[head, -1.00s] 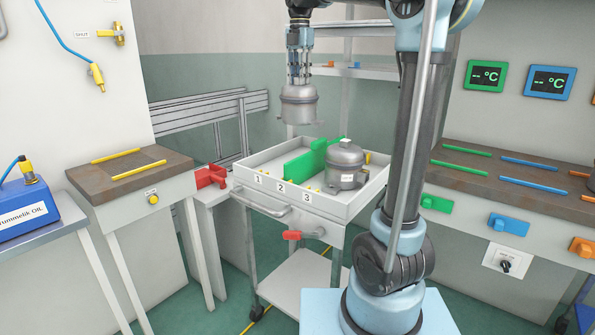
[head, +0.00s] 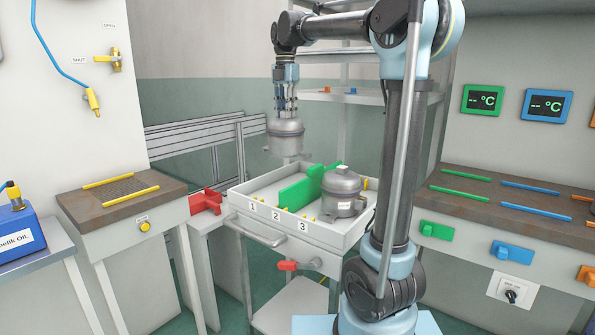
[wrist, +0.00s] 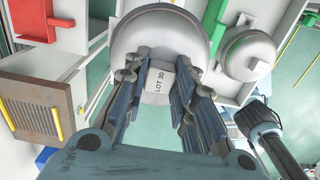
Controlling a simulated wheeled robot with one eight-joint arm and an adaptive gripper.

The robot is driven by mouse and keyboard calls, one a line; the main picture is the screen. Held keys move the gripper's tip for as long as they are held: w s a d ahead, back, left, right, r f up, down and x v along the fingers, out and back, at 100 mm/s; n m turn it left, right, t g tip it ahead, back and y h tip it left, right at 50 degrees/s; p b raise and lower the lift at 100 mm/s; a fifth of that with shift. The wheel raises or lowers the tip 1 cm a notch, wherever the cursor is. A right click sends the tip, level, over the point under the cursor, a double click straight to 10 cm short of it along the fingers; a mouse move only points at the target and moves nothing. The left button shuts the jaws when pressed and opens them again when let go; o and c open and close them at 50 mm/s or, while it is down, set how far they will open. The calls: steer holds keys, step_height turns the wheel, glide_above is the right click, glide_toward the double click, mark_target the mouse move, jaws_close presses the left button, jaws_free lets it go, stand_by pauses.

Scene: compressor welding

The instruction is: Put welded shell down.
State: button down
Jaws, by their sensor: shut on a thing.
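My gripper (head: 286,104) is shut on the welded shell (head: 286,135), a grey metal compressor shell. It hangs roughly upright below the fingers, in front of the back of the white cart (head: 262,238). In the wrist view the shell (wrist: 158,35) fills the top middle, and a "LOT 30" label shows between the fingers of my gripper (wrist: 160,85). Another grey compressor (head: 343,190) stands on the right part of the cart top, near number 3. A green divider (head: 295,192) stands on the cart beside it.
Numbers 1, 2 and 3 mark the cart's front edge; the tray area by 1 and 2 looks mostly clear. A red bracket (head: 205,201) sits left of the cart. A brown-topped bench (head: 120,203) stands at left, another bench (head: 470,195) at right.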

mark_target(286, 152)
step_height(286, 152, down, 15)
steer(key=shift+f, duration=0.15)
stand_by(0.5)
steer(key=c, duration=1.3)
jaws_free()
step_height(286, 152, up, 12)
steer(key=shift+r, duration=0.1)
steer(key=shift+s, duration=0.1)
